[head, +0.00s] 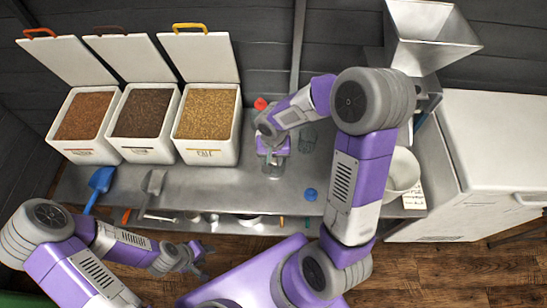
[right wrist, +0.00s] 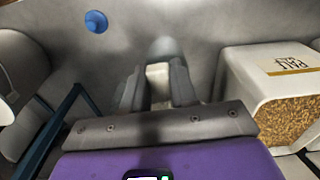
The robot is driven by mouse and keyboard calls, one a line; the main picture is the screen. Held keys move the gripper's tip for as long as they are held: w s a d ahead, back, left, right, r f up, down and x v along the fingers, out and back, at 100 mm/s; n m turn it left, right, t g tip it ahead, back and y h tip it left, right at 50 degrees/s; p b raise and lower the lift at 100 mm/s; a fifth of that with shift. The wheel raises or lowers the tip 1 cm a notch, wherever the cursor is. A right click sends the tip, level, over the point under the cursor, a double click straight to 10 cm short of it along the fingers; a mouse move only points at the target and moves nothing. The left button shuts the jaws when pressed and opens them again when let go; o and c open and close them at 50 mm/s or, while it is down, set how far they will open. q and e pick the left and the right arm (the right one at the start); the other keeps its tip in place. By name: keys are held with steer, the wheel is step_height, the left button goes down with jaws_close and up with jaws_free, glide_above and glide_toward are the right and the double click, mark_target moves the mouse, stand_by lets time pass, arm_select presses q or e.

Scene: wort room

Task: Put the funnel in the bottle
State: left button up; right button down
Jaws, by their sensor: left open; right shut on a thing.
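The blue funnel (head: 310,194) lies on the steel counter near its front edge, and it shows at the top left of the right wrist view (right wrist: 96,21). My right gripper (head: 273,150) is over the counter behind and left of the funnel. It is shut on a pale thing (right wrist: 158,82), which looks like the bottle; the fingers hide most of it. A glassy grey base (head: 272,168) shows below the fingers in the head view. My left gripper (head: 201,261) is open and empty, low in front of the counter.
White bins with raised lids, one holding golden grain (head: 206,112), stand left of my right gripper. A dark clear vessel (head: 308,138) stands close to its right. A blue scoop (head: 101,179) and a metal scoop (head: 153,182) lie at the front left. A white bucket (head: 403,172) stands right.

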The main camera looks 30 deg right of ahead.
steer(key=shift+f+b, duration=1.4)
steer(key=shift+f, duration=0.2)
steer(key=c, duration=0.8)
jaws_free()
step_height(320, 180, up, 8)
steer(key=p, duration=0.3)
steer(key=shift+s+a+f, duration=0.1)
steer(key=shift+f, duration=0.1)
